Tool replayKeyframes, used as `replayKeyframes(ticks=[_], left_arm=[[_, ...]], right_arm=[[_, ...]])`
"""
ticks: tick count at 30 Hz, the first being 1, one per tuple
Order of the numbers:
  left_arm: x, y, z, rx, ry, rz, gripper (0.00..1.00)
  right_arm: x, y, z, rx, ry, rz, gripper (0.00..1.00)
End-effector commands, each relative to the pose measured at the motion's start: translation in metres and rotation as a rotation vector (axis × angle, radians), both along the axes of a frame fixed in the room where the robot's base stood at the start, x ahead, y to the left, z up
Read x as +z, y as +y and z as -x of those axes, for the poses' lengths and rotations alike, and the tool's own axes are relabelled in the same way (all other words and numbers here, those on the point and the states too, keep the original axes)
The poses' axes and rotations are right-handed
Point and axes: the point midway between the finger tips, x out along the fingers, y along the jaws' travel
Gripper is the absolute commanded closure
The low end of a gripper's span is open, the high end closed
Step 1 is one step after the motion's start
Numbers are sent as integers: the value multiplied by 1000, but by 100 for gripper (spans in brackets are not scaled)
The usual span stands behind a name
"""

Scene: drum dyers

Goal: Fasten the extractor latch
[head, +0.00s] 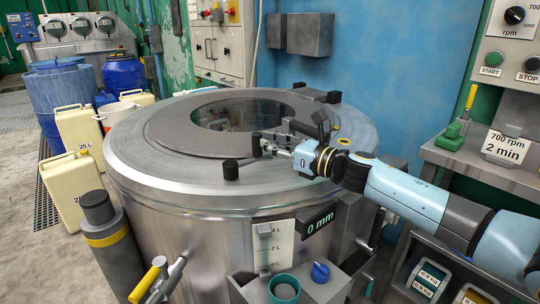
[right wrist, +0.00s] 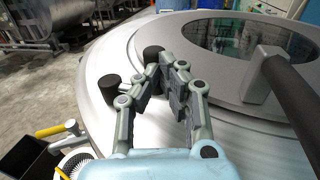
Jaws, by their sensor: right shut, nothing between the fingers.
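The extractor (head: 165,190) is a large round steel drum. Its broad flat lid (head: 165,130) lies down and has a round dark window (head: 240,110). My right gripper (head: 266,147) is shut and empty, low over the lid beside the knob. In the right wrist view, my fingertips (right wrist: 168,66) are close to a black knob (right wrist: 152,55); contact cannot be told. A second black knob (right wrist: 111,85) stands left of the fingers. My left gripper is out of view.
A dark bar handle (head: 318,120) rises from the lid near my right wrist. A control panel (head: 510,55) and steel shelf (head: 480,168) stand at the right. Cream canisters (head: 72,188) and blue barrels (head: 60,100) stand left of the drum. A "0 mm" display (head: 318,222) is on its front.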

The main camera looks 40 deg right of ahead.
Motion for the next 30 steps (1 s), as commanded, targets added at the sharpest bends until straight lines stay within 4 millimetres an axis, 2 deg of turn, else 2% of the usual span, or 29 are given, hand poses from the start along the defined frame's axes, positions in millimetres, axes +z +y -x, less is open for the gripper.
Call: replayKeyframes(ticks=[1,3,6,18,30], left_arm=[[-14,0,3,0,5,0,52],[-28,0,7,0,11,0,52],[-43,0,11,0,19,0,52],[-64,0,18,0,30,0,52],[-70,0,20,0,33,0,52]], right_arm=[[-7,-3,-6,44,-1,5,100],[-10,-5,-12,109,1,5,100],[-11,-6,-20,172,4,3,100],[-4,-4,-46,178,3,1,100],[-2,-2,-55,177,3,1,100]])
